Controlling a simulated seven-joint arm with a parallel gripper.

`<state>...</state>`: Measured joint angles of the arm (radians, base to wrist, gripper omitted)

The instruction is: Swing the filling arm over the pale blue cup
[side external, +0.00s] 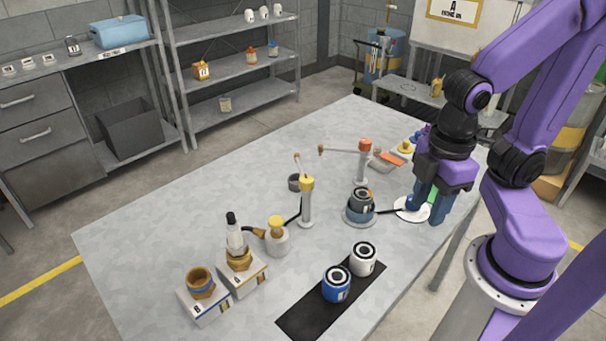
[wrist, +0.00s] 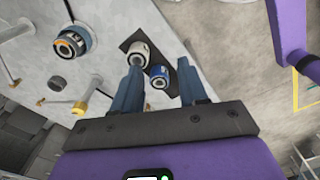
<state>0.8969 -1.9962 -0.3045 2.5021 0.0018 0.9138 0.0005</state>
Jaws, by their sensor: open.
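Two posts with swing arms stand on the table. One has a yellow cap (side external: 307,186), its thin arm pointing toward the back. The other has an orange-red cap (side external: 364,146), its arm reaching left to a small knob. A grey-blue round cup (side external: 359,216) holds a dark can with a white ring top (side external: 361,197); it also shows in the wrist view (wrist: 70,42). I cannot tell whether this is the pale blue cup. No arm tip is over it. My gripper (side external: 426,214) is open and empty, low at the table's right side, right of the cup, apart from both posts.
A white can (side external: 364,258) and a blue can (side external: 337,284) stand on a black mat (side external: 306,318). A small dark pot (side external: 294,182) stands by the yellow-capped post. An oil can (side external: 277,239) and labelled blocks stand front left. The table's left rear is clear.

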